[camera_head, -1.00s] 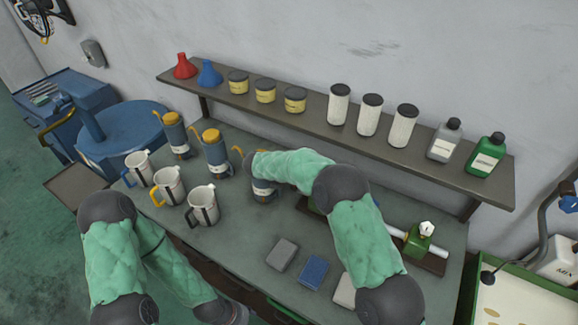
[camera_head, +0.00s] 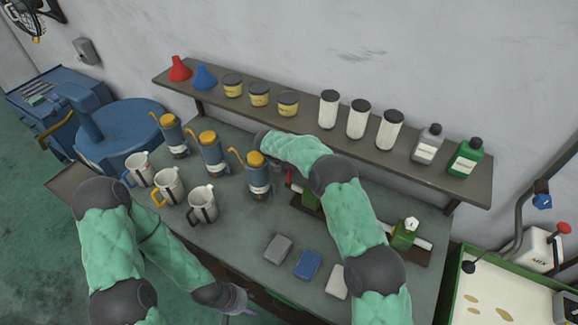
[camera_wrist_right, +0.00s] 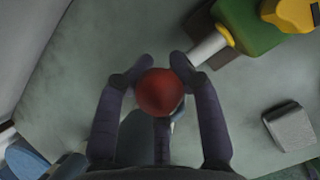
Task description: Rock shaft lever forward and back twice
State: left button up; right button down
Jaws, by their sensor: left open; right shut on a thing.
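The shaft lever shows in the head view as a short red stick (camera_head: 290,178) beside the green shaft stand. In the right wrist view its round red knob (camera_wrist_right: 160,95) sits between the fingers of my right gripper (camera_wrist_right: 160,78), which is shut on it. In the head view my right arm hides most of that grip. A pale shaft (camera_head: 424,243) runs through green blocks (camera_head: 404,236) on a dark base; my arm covers its middle. My left gripper (camera_head: 240,302) is open and empty at the bench's front edge.
Three blue oil cans with yellow tops (camera_head: 257,172) stand left of the lever. Several mugs (camera_head: 202,205) stand nearer the front. A blue block (camera_head: 308,264) lies between a grey and a white one. A shelf (camera_head: 330,145) with bottles and tins runs behind.

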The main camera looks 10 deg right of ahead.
jog(key=shift+w+r, duration=0.1)
jog(key=shift+r, duration=0.05)
jog(key=c, duration=1)
grip_release()
jog(key=shift+d, duration=0.1)
jog(key=shift+r, duration=0.2)
jog(key=s+a, duration=0.8)
jog(key=a, duration=0.1)
jog(key=shift+a+r, duration=0.3)
jog(key=shift+a, duration=0.05)
jog(key=shift+s, duration=0.1)
